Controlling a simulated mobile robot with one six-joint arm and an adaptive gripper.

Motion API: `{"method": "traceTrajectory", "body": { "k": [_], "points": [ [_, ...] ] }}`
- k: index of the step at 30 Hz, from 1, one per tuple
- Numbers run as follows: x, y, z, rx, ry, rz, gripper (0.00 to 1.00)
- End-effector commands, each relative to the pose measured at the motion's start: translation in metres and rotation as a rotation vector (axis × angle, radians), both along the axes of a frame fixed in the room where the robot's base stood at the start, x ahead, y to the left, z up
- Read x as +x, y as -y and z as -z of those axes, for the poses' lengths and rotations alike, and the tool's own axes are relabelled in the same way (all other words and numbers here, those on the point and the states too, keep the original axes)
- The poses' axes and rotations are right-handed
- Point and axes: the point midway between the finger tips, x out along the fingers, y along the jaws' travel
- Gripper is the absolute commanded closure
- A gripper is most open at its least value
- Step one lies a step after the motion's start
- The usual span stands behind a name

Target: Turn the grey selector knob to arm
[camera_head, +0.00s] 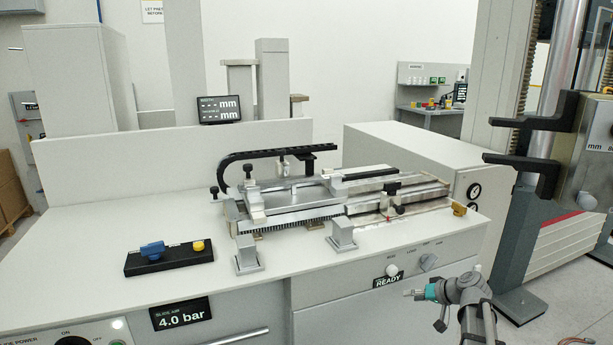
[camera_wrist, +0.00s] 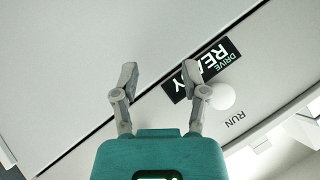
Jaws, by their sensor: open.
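The grey selector knob (camera_head: 429,261) is on the front panel of the white bench, right of the white RUN button (camera_head: 391,270). Small labels sit above the knob, too small to read surely, and its pointing direction is unclear. My gripper (camera_head: 424,308) is open and empty, in front of the panel and below the knob, apart from it. In the wrist view my gripper (camera_wrist: 158,70) shows two spread fingers before the panel, with the RUN button (camera_wrist: 222,97) beside the right finger. I cannot clearly make out the knob there.
A black "DRIVE READY" display (camera_head: 389,276) is below the RUN button. The bench top (camera_head: 310,265) overhangs near the panel and carries a slide fixture (camera_head: 300,205). A testing machine with black jaws (camera_head: 525,160) stands at right. Open floor lies between bench and machine.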

Motion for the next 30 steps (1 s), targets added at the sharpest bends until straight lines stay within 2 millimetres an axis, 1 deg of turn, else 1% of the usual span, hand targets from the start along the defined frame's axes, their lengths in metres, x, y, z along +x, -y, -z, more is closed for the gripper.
{"method": "traceTrajectory", "body": {
  "k": [1, 3, 5, 9, 12, 16, 21, 27, 30],
  "points": [
    [-0.014, -0.022, 0.007, -0.029, -0.049, -0.025, 0.43],
    [-0.027, -0.043, 0.017, -0.069, -0.118, -0.047, 0.43],
    [-0.04, -0.06, 0.026, -0.107, -0.177, -0.062, 0.43],
    [-0.072, -0.093, 0.042, -0.207, -0.306, -0.088, 0.43],
    [-0.096, -0.113, 0.052, -0.286, -0.39, -0.097, 0.43],
    [-0.125, -0.131, 0.061, -0.394, -0.484, -0.092, 0.43],
    [-0.153, -0.144, 0.067, -0.505, -0.564, -0.074, 0.43],
    [-0.178, -0.151, 0.069, -0.609, -0.621, -0.046, 0.43],
    [-0.189, -0.149, 0.069, -0.653, -0.646, -0.02, 0.43]
  ]
}}
